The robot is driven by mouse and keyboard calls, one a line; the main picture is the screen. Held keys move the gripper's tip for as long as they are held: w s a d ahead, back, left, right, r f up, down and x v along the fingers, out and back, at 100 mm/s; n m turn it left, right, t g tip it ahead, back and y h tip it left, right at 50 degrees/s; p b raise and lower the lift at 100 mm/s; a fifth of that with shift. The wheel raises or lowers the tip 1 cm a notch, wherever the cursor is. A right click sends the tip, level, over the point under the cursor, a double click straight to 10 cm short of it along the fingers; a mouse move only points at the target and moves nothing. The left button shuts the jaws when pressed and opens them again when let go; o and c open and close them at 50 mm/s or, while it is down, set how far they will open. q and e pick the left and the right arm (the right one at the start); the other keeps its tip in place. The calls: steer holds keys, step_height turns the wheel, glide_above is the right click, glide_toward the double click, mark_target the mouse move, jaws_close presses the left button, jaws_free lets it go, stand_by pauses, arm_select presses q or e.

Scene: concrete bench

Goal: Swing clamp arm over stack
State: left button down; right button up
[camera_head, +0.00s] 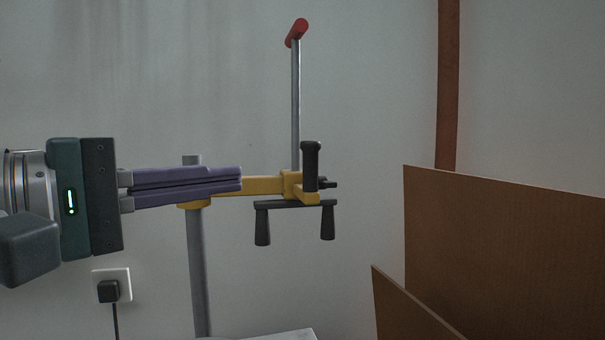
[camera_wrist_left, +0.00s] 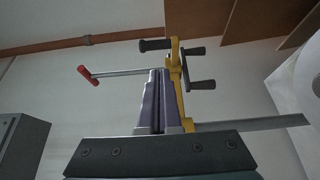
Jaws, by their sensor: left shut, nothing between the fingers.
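The clamp arm (camera_head: 250,187) is a yellow bar on an upright grey post (camera_head: 198,265). Its far end carries a tall grey rod with a red grip (camera_head: 297,32), a black upright handle (camera_head: 310,165) and a black crossbar with two hanging handles (camera_head: 295,204). My left gripper (camera_head: 241,179) has purple fingers, shut and empty, lying in front of or beside the arm; contact cannot be told. In the left wrist view the fingers (camera_wrist_left: 158,72) lie alongside the yellow bar (camera_wrist_left: 183,100). No stack can be made out. My right gripper is not in view.
Brown panels (camera_head: 500,250) stand at the right. A pale surface edge (camera_head: 285,336) shows at the bottom. A wall socket with a black plug (camera_head: 109,291) is at lower left. The space between the clamp's end and the panels is clear.

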mark_target(291, 173)
arm_select(q)
steer(key=p+x, duration=0.1)
steer(key=x, duration=0.8)
steer(key=shift+w+d, duration=0.25)
steer(key=shift+d, duration=0.05)
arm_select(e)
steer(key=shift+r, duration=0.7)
arm_select(q)
steer(key=shift+f, duration=0.1)
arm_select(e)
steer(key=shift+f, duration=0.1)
